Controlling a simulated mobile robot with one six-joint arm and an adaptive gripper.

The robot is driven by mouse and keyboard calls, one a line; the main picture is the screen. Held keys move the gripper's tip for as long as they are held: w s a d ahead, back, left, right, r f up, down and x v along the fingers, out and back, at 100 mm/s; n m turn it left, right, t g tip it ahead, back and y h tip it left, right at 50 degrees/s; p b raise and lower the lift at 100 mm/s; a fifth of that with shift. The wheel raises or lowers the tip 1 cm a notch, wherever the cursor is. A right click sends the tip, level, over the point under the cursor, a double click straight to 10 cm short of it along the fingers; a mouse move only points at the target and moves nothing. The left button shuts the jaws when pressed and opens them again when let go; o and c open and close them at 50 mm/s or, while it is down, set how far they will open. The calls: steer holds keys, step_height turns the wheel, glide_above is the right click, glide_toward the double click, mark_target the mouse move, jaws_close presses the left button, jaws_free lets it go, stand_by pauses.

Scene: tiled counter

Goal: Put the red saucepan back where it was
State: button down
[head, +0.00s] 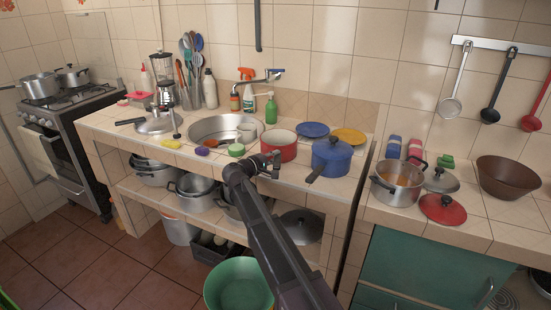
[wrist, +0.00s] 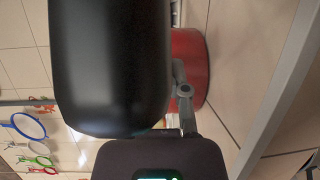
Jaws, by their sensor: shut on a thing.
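The red saucepan (head: 281,150) is upright at the counter's front, just right of the sink. Its red side also shows in the wrist view (wrist: 190,72). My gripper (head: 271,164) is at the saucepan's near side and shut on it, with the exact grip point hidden. In the wrist view, a grey finger of my gripper (wrist: 184,92) is against the red side. A large dark shape fills much of that view and hides the rest. I cannot tell whether the pan's base touches the tiles.
A blue saucepan (head: 332,156) stands close on the right, its handle pointing to the front edge. Blue (head: 312,130) and yellow (head: 349,135) plates lie behind. A steel pot (head: 397,184) stands on the right counter.

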steer(key=shift+f, duration=0.1)
steer(key=c, duration=1.1)
jaws_free()
steer(key=shift+f, duration=0.1)
steer(key=o, duration=0.5)
steer(key=shift+c, duration=0.2)
steer(key=shift+r, duration=0.25)
steer(key=f+p+v, duration=0.1)
steer(key=v, duration=1.1)
steer(key=shift+r, duration=0.45)
